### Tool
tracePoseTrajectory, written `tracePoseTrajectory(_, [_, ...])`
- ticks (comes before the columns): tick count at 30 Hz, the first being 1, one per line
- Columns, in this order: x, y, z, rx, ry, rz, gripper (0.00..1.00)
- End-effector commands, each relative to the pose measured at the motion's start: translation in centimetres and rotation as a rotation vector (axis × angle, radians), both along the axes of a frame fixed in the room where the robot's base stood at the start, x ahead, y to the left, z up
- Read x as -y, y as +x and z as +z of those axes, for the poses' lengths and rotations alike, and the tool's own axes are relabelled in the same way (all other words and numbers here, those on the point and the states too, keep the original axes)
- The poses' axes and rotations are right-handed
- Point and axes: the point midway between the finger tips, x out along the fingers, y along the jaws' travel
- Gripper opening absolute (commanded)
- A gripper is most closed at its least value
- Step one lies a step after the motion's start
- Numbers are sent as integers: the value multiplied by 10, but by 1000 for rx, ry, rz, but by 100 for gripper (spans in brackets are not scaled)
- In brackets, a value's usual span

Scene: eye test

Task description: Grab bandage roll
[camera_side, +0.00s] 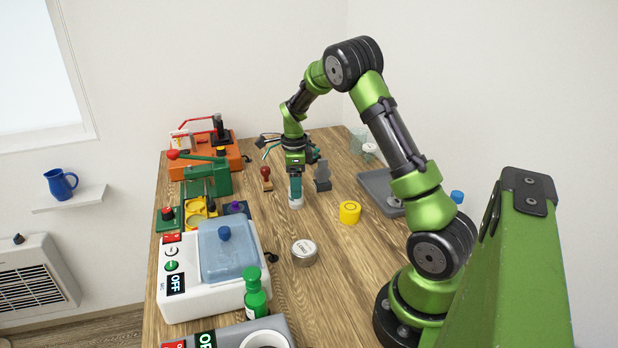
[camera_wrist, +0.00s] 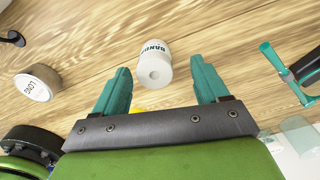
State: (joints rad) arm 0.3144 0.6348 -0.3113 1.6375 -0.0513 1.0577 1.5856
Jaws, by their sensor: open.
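The bandage roll (camera_wrist: 153,68) is a white cylinder with dark lettering on its side. In the wrist view it lies between and slightly beyond my two teal fingertips, with a gap on each side. In the side view the white roll (camera_side: 296,203) shows on the table just under my gripper (camera_side: 295,188), partly hidden by the fingers. My gripper (camera_wrist: 160,75) is open in the wrist view and holds nothing. Whether the fingers reach down beside the roll is hard to tell.
A round lettered tin (camera_side: 304,253) and a yellow roll (camera_side: 349,212) stand nearby. A red-handled stamp (camera_side: 266,178) and a dark grey block (camera_side: 322,176) flank my gripper. Machines line the left side, including a white one with a blue lid (camera_side: 228,255). A grey tray (camera_side: 376,187) lies right.

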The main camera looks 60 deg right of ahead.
Motion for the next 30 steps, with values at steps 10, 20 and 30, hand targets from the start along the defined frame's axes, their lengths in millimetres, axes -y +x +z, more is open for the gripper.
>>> tracePoseTrajectory(10, [-6, -2, -45, -2, 2, -2, 74])
tracePoseTrajectory(20, [-6, -2, -47, -1, 1, 0, 63])
tracePoseTrajectory(30, [-6, -2, -47, 0, 0, 0, 15])
